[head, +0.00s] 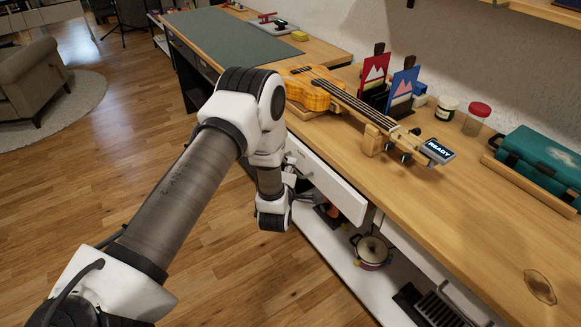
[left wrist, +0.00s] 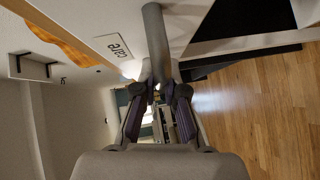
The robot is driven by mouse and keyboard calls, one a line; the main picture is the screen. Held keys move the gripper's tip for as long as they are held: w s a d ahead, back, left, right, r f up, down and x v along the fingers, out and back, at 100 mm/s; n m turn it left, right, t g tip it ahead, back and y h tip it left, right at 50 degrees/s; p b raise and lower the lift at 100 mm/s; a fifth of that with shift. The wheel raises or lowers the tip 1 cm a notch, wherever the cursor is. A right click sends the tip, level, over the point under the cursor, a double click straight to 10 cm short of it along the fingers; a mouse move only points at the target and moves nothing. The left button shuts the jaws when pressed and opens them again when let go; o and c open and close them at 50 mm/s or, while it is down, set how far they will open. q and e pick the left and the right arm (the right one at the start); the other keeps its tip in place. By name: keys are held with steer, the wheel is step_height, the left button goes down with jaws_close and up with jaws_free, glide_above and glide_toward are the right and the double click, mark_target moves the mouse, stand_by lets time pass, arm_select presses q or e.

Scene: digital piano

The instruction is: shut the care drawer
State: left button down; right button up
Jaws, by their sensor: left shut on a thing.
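The care drawer (head: 335,188) is a white drawer under the wooden counter; its front appears to stand out from the cabinet, though my left arm hides part of it. In the left wrist view its white front carries the label "care" (left wrist: 119,47), and a grey bar handle (left wrist: 155,35) runs beside the label. My left gripper (head: 298,178) is at the drawer front, partly hidden by its own wrist. In the left wrist view the fingers (left wrist: 158,92) are closed on the bar handle. My right gripper is not in view.
A ukulele (head: 320,93) rests on the counter (head: 470,215) above the drawer, with a READY display (head: 438,151) near its head. A pot (head: 371,251) stands on the low shelf below. The wooden floor (head: 240,275) in front is clear.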

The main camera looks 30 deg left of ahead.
mark_target(302, 163)
arm_select(q)
steer(key=w, duration=0.1)
steer(key=w+d+b, duration=0.1)
steer(key=w, duration=0.1)
steer(key=shift+w+d+f+b, duration=0.15)
steer(key=shift+w+d+b, duration=0.1)
steer(key=shift+b, duration=0.15)
steer(key=shift+w+d, duration=0.1)
steer(key=shift+w, duration=0.15)
steer(key=shift+r, duration=0.25)
steer(key=c, duration=1.2)
jaws_free()
steer(key=shift+w, duration=0.1)
steer(key=v, duration=1.2)
steer(key=shift+f, duration=0.1)
